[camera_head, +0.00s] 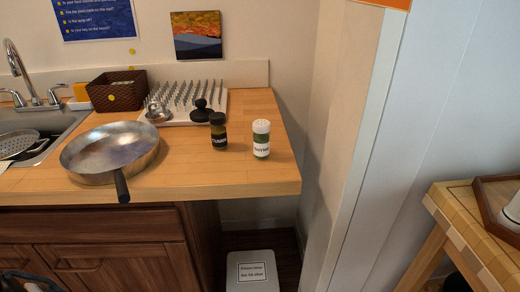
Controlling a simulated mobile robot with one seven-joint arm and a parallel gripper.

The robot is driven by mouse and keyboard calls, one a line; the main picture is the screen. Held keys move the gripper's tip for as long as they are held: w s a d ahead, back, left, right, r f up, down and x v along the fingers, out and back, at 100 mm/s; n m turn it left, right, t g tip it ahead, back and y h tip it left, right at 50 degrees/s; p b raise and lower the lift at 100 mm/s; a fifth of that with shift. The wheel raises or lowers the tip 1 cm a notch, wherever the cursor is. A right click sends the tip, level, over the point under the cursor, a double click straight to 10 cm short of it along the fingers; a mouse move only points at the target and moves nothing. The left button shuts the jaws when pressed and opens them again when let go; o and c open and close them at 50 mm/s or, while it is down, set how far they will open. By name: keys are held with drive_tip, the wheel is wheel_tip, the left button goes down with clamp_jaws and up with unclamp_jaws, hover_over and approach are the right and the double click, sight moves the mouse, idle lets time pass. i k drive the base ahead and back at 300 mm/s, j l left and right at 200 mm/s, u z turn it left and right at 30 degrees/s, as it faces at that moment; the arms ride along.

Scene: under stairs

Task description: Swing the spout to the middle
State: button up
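The faucet's metal spout (23,72) rises behind the sink (48,122) at the left edge of the head view. It is a tall curved pipe that leans to the upper left from its base. A faucet handle (54,92) stands to the right of the spout, and another handle (12,95) stands to its left. The sink is cut off by the picture's left edge, so I cannot tell where its middle lies. A metal strainer (16,143) lies over the sink. My gripper cannot be made out in this view.
A steel pan (110,150) sits on the wooden counter (200,178), right of the sink. Behind it are a brown basket (116,92) and a spiked white drying rack (208,112). Two shakers, dark (218,133) and green-white (261,141), stand near the right end.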

sight(18, 69)
drive_tip(key=i+j, duration=0.35)
drive_tip(key=i, duration=0.15)
drive_tip(key=i+j+u, duration=0.15)
drive_tip(key=i+j, duration=0.2)
drive_tip(key=i, duration=0.1)
